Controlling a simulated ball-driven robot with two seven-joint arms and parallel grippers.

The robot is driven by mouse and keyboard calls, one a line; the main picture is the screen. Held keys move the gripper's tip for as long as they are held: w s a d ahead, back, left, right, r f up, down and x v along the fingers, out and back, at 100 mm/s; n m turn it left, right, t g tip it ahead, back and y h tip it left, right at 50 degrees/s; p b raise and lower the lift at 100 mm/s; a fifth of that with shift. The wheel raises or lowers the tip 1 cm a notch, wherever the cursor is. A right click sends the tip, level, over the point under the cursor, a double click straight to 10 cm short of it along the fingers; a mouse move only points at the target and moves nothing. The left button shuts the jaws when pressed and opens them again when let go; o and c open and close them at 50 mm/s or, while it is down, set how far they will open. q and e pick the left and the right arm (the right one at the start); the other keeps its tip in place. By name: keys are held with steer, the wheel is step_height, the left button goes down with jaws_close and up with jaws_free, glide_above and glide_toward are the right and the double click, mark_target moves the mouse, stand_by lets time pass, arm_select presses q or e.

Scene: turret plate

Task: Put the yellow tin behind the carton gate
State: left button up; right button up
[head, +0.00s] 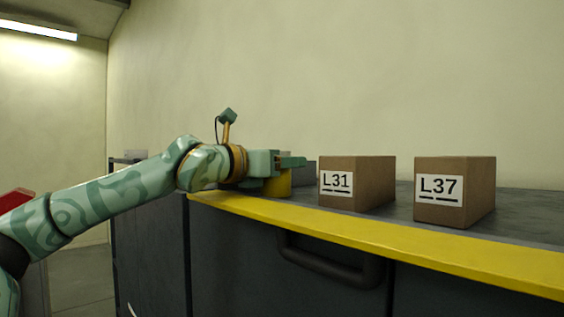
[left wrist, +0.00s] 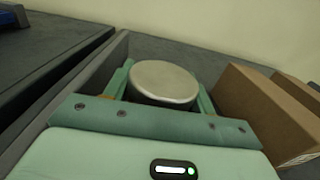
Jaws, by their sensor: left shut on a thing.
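The yellow tin (head: 279,184) is at the left end of the counter, close to its yellow front edge. My left gripper (head: 290,163) is shut on it from above its lower part. In the left wrist view the tin's round, pale metal lid (left wrist: 165,82) sits between the two fingers. I cannot tell whether the tin touches the counter. The carton gate is two brown cartons with a gap between them: L31 (head: 368,182) just right of the tin, and L37 (head: 468,190) farther right. A carton (left wrist: 268,110) also shows right of the gripper in the left wrist view. My right gripper is not in view.
The dark grey counter (head: 522,203) has a yellow front edge (head: 400,242) and a handle (head: 330,262) below. A plain wall stands behind. A grey ledge (left wrist: 106,66) runs left of the gripper in the left wrist view. A red object (head: 15,200) is at far left.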

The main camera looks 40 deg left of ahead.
arm_select(q)
steer(key=shift+s+d, duration=0.1)
steer(key=shift+d, duration=0.05)
steer(key=o, duration=1.3)
steer(key=shift+c, duration=0.2)
steer(key=shift+r, duration=0.1)
steer(key=s+b, duration=0.2)
steer(key=s, duration=0.1)
steer(key=s+b, duration=0.3)
steer(key=s, duration=0.1)
steer(key=s+a+b, duration=0.1)
steer(key=s+b, duration=0.1)
steer(key=s, duration=0.1)
steer(key=shift+s+f, duration=0.2)
steer(key=shift+s, duration=0.2)
steer(key=shift+s+r+b, duration=0.1)
steer(key=shift+s+b, duration=0.25)
steer(key=shift+s, duration=0.15)
steer(key=shift+a, duration=0.1)
